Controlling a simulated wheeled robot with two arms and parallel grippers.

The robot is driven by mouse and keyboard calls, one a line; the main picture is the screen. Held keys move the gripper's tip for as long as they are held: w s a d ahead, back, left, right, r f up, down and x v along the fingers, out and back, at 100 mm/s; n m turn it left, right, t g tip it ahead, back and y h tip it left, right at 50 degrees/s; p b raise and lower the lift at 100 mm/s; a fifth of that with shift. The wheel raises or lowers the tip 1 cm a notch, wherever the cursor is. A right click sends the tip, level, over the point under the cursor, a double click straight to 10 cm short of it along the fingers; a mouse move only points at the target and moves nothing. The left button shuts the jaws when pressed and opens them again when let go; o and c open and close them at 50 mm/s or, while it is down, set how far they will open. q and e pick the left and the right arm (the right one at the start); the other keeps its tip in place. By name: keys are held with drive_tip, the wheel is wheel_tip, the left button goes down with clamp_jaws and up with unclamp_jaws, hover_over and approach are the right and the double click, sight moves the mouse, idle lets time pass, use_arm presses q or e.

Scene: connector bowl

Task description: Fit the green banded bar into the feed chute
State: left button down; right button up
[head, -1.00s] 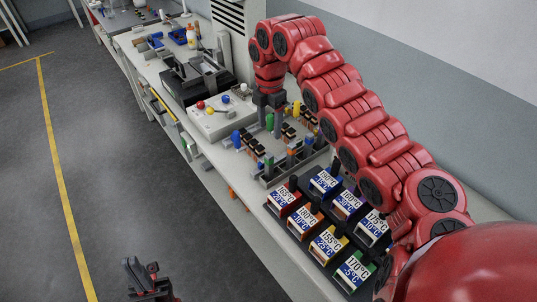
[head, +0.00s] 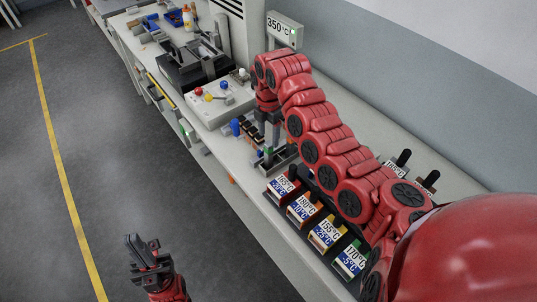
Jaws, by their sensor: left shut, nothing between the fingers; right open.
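My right gripper (head: 268,122) points down over the grey parts tray (head: 281,163), and its arm hides much of that tray. The sensor-open fingers look small and dark here, and I see nothing clearly held in them. A small greenish upright piece (head: 268,151) shows just below the fingers; I cannot tell whether it is the green banded bar. I cannot pick out the feed chute for certain. My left gripper (head: 147,254) is shut and empty, over the floor at the lower left, away from the bench.
A row of temperature-labelled boxes (head: 301,210) stands along the bench front beside the tray. A white control box (head: 215,104) with coloured knobs and a dark machine (head: 188,68) stand farther back. A 350 °C display (head: 284,30) stands behind my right arm. The floor at left is clear.

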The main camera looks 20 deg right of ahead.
sight(269, 144)
drive_tip(key=shift+f, duration=0.65)
drive_tip(key=f+p, duration=0.3)
drive_tip(key=f, duration=0.1)
drive_tip(key=shift+w+d, duration=0.1)
drive_tip(key=shift+w, duration=0.25)
drive_tip(key=shift+w+f, duration=0.1)
drive_tip(key=shift+f, duration=0.55)
clamp_jaws()
